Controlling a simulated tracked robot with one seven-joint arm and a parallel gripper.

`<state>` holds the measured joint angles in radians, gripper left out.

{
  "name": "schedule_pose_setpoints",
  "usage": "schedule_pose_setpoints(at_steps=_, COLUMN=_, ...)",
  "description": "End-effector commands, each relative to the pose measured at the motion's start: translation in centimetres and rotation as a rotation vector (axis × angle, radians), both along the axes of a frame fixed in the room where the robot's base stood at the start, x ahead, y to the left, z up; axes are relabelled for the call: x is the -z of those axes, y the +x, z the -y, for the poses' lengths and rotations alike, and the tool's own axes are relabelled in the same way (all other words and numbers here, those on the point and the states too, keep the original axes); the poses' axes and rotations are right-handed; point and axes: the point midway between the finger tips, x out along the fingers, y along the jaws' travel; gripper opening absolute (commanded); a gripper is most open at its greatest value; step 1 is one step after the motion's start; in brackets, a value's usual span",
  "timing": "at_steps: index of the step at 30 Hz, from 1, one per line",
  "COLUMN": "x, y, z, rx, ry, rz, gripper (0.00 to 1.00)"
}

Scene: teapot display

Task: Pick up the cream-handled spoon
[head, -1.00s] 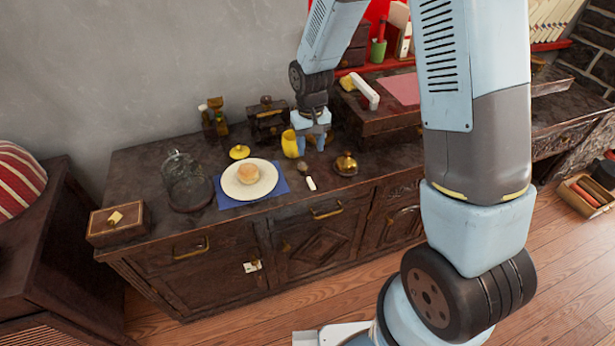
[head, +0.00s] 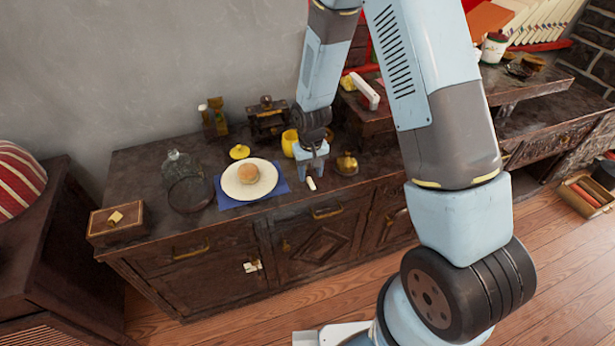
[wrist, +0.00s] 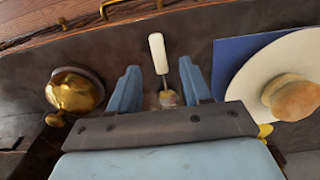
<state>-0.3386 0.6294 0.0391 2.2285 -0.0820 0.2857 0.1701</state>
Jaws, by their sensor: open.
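The cream-handled spoon lies on the dark cabinet top. In the head view only its pale handle (head: 311,184) shows clearly, just in front of my gripper (head: 312,170); the rest is hidden behind the fingers. In the wrist view, the spoon (wrist: 158,54) lies with its handle pointing up the picture, and its metal bowl is between my gripper's (wrist: 160,88) two blue fingers. The fingers are apart, one on each side, with gaps to the spoon. I cannot tell the exact height of the fingertips above the cabinet top.
A white plate (head: 232,188) with a bun (head: 248,173) sits on a blue napkin (head: 283,186) left of my gripper. A brass bell-like object (head: 346,163) stands close on the right. A yellow cup (head: 288,143) is just behind. Glassware (head: 178,165) stands further left.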

Motion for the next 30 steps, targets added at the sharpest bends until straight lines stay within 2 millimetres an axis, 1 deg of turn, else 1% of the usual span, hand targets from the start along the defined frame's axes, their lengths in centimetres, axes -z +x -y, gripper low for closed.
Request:
schedule_pose_setpoints(at_steps=1, x=0.7, y=0.0, z=0.0, rx=0.000, ry=-0.001, rz=-0.002, gripper=0.48)
schedule_pose_setpoints(at_steps=3, x=1.5, y=0.0, z=0.0, rx=-0.001, ry=-0.001, rz=-0.003, gripper=0.48)
schedule_pose_setpoints(at_steps=6, x=2.3, y=0.0, z=0.0, rx=-0.001, ry=0.000, rz=0.000, gripper=0.48)
schedule_pose_setpoints(at_steps=10, x=2.7, y=0.0, z=0.0, rx=-0.001, ry=0.000, rz=0.000, gripper=0.48)
schedule_pose_setpoints(at_steps=16, x=2.7, y=0.0, z=0.0, rx=0.000, ry=0.000, rz=0.001, gripper=0.48)
schedule_pose_setpoints(at_steps=17, x=2.7, y=0.0, z=0.0, rx=0.000, ry=0.000, rz=0.001, gripper=0.46)
schedule_pose_setpoints(at_steps=30, x=2.7, y=0.0, z=0.0, rx=0.000, ry=0.000, rz=0.001, gripper=0.04)
